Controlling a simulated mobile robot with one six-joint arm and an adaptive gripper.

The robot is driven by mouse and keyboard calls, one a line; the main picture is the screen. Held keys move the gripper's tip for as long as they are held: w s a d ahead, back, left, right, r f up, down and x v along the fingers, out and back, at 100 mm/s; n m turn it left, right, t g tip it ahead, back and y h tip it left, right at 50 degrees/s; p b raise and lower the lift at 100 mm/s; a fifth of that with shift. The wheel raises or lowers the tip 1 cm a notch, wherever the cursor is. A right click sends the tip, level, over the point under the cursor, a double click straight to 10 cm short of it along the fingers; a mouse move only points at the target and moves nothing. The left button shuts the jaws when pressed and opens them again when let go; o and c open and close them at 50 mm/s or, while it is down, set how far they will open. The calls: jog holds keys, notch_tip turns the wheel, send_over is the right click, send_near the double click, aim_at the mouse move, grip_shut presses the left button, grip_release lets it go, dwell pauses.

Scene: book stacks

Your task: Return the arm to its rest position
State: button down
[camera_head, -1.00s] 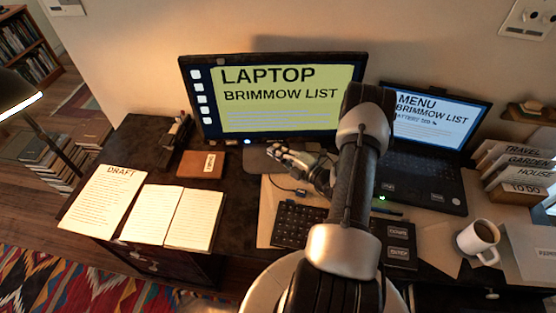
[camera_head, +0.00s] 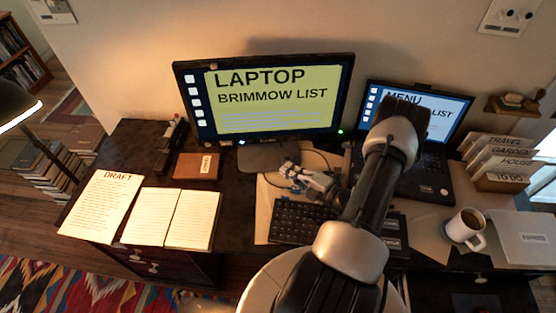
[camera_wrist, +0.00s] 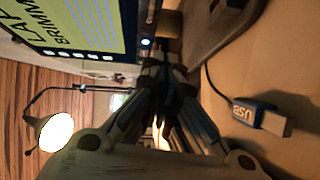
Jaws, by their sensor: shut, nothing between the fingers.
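My arm (camera_head: 365,195) reaches over the desk and is bent, its elbow in front of the laptop. My gripper (camera_head: 289,169) is shut and empty, above the desk between the monitor and the keyboard. In the wrist view my gripper (camera_wrist: 165,68) shows its fingers together with nothing between them. A USB plug (camera_wrist: 258,116) on a dark cable lies on the desk mat to the right of the fingers in that view, apart from them.
The monitor (camera_head: 270,97) stands behind my gripper, the laptop (camera_head: 425,180) to the right. The keyboard (camera_head: 298,221) lies in front. A filled mug (camera_head: 465,229) and file holder (camera_head: 497,184) stand at right. An open notebook (camera_head: 170,216) and draft sheet (camera_head: 100,206) lie left.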

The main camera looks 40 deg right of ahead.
jog(key=shift+s, duration=1.15)
jog(key=w+a+r+n+g+y, duration=0.3)
jog(key=a+r+n+g+y, duration=0.15)
jog(key=a+r+n, duration=0.45)
jog(key=w+a+r+n+g+y, duration=0.3)
jog(key=a+r+n+g+y, duration=0.15)
jog(key=a+r+n, duration=0.45)
jog(key=s+a+r+n+g+h, duration=0.2)
jog(key=s+a+r+n+g, duration=0.3)
jog(key=n, duration=0.5)
jog(key=s+a+r+n+g+h, duration=0.2)
jog(key=s+a+r+n, duration=0.25)
jog(key=a+n, duration=0.45)
jog(key=s+d+r+n+t+h, duration=0.1)
jog(key=s+r+n+t+h, duration=0.2)
jog(key=n, duration=1.4)
jog(key=s+r+h, duration=0.3)
jog(key=s, duration=0.1)
jog(key=shift+d+t+h, duration=0.4)
jog(key=shift+s, duration=0.1)
